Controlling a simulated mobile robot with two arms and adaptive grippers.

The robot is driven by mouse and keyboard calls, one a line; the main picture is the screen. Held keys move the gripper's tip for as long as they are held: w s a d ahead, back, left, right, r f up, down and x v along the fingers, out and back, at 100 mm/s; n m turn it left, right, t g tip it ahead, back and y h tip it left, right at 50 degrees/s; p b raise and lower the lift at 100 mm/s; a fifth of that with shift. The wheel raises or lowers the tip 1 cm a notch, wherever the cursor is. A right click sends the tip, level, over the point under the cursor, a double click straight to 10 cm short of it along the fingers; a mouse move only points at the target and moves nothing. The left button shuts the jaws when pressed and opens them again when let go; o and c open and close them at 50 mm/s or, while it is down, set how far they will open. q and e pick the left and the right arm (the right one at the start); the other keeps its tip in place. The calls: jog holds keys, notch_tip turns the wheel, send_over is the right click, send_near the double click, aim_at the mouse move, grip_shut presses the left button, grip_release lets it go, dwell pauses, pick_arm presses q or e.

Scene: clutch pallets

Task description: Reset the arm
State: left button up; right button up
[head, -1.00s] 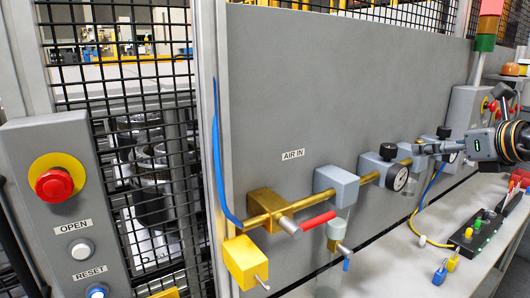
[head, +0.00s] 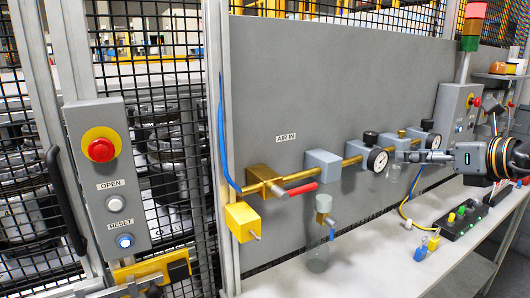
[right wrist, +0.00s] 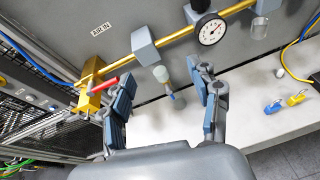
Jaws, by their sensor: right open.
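My right gripper (head: 404,157) is at the right in the head view, in front of the grey panel and near the pressure gauges. In the right wrist view its two fingers (right wrist: 165,98) are spread apart with nothing between them. Beyond them are the brass air pipe (right wrist: 160,38), a gauge (right wrist: 211,31) and a red-handled valve (right wrist: 102,84). The red handle (head: 302,189) also shows in the head view. My left gripper is not in view.
A control box (head: 106,172) with a red emergency button, OPEN and RESET buttons stands left on a mesh fence. A grey shelf (head: 375,255) runs below the panel. Blue and yellow padlocks (head: 427,245) and a black strip (head: 462,219) lie on it. A signal tower (head: 471,30) stands at the back right.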

jog(key=s+a+f+m+y, duration=0.1)
jog(key=s+a+y, duration=0.1)
jog(key=a+y, duration=0.45)
jog(key=s+a+f+m+y, duration=0.1)
jog(key=s+a+y, duration=0.25)
jog(key=a, duration=0.55)
jog(key=s+d+f+m+t+h, duration=0.1)
jog(key=d+f+m+h, duration=0.4)
jog(key=f+m, duration=0.5)
jog(key=s+d+f+m+t+h, duration=0.1)
jog(key=s+d+f+m+h, duration=0.15)
jog(key=f+m+h, duration=0.75)
jog(key=s+d+f+m+t+h, duration=0.1)
jog(key=d+f+m+h, duration=0.4)
jog(key=m, duration=0.8)
jog(key=s+a+f+m+g+y, duration=0.2)
jog(key=s+a+f+g, duration=0.3)
jog(key=s+f, duration=0.65)
jog(key=s+a+f+m+g+y, duration=0.1)
jog(key=s+a+f+g+y, duration=0.1)
jog(key=s+f+g, duration=0.8)
jog(key=s+f+t, duration=0.1)
jog(key=s+f, duration=0.1)
jog(key=f, duration=1.1)
jog(key=s+f, duration=0.2)
jog(key=f, duration=1.2)
jog(key=s+d+f+g, duration=0.1)
jog(key=s+d+f, duration=0.2)
jog(key=s+f, duration=1.2)
jog(key=shift+s, duration=0.7)
